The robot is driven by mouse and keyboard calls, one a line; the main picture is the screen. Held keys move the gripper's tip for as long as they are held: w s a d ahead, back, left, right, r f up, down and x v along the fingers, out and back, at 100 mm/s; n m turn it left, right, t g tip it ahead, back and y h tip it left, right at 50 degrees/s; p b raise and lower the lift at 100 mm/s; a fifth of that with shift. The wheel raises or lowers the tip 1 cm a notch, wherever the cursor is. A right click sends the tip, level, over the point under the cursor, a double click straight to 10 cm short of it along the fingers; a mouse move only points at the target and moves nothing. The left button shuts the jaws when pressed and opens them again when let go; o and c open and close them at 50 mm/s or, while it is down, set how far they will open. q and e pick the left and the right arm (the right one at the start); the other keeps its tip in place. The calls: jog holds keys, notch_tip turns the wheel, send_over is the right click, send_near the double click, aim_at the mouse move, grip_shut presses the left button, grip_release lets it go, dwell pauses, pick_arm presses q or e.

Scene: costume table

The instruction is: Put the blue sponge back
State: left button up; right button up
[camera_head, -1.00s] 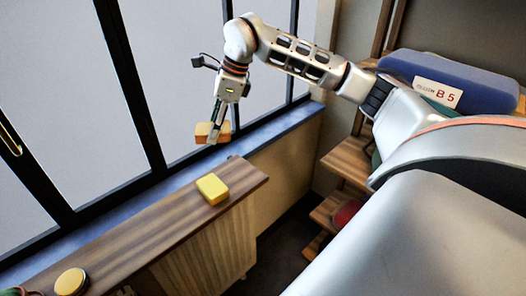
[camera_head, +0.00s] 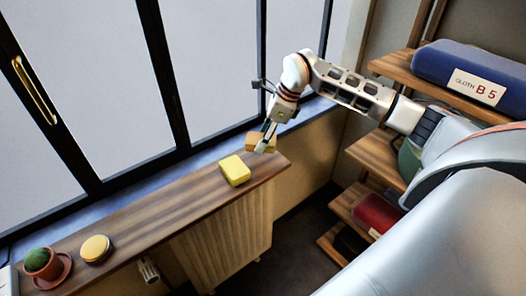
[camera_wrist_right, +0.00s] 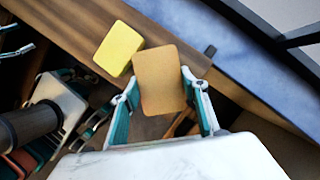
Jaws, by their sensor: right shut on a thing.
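My right gripper (camera_head: 267,144) is shut on an orange-tan sponge-like block (camera_head: 254,138), at the far right end of the wooden sill shelf (camera_head: 150,205). In the right wrist view the block (camera_wrist_right: 158,80) sits between the two fingers. A yellow sponge (camera_head: 235,170) lies on the shelf close beside it, and also shows in the right wrist view (camera_wrist_right: 119,48). I cannot tell whether the held block touches the shelf. No blue sponge can be made out in these frames.
A round yellow-topped tin (camera_head: 95,248) and a potted cactus (camera_head: 42,262) stand at the shelf's left end. The window (camera_head: 90,90) runs behind it. A rack on the right holds a blue cloth roll (camera_head: 470,68) labelled B 5 and a red roll (camera_head: 376,213).

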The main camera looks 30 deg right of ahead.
aim_at(263, 159)
jog(key=shift+f, duration=2.75)
jog(key=shift+f, duration=0.2)
jog(key=o, duration=1)
jog(key=shift+r, duration=0.1)
jog(key=v, duration=1.2)
jog(key=shift+a+r, duration=0.1)
jog(key=shift+r, duration=0.05)
